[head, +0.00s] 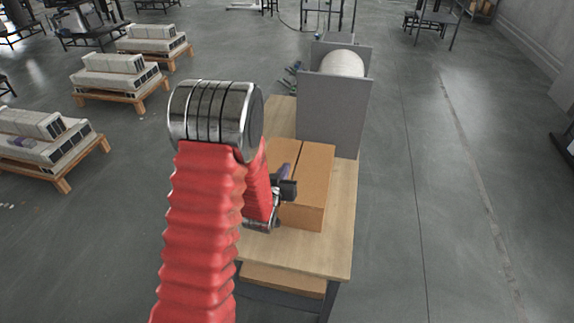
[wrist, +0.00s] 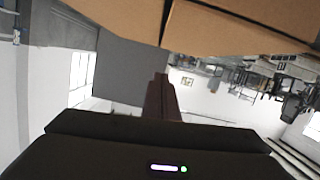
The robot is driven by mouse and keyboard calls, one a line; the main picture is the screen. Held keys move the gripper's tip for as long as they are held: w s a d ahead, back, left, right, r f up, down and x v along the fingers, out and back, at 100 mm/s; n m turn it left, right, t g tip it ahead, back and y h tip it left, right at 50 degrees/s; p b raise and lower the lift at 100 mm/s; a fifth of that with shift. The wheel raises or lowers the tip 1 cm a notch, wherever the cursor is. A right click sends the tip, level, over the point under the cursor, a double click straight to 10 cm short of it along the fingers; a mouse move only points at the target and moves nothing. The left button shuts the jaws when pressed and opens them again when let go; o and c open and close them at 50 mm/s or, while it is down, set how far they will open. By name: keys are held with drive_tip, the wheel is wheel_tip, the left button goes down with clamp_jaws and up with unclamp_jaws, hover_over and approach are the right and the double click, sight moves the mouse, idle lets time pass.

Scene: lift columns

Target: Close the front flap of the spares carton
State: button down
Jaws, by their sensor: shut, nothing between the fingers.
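The brown spares carton (head: 309,216) stands on the wooden bench. Its top shows two panels that look flat, with a dark seam between them. I cannot tell which panel is the front flap. My gripper (head: 288,189) is at the carton's left side in the head view, close to the top edge; my arm hides part of that side. In the wrist view the carton (wrist: 240,28) fills the top, with a dark gap between two brown panels. My gripper's fingers (wrist: 159,88) are together and empty below it. Whether they touch the carton is unclear.
The bench (head: 335,250) has bare wood in front of the carton. A grey upright panel (head: 333,115) stands behind it, with a white roll (head: 343,64) beyond. Pallets (head: 120,78) with pale blocks stand on the floor at left. The floor at right is clear.

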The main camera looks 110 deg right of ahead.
drive_tip(key=shift+v, duration=1)
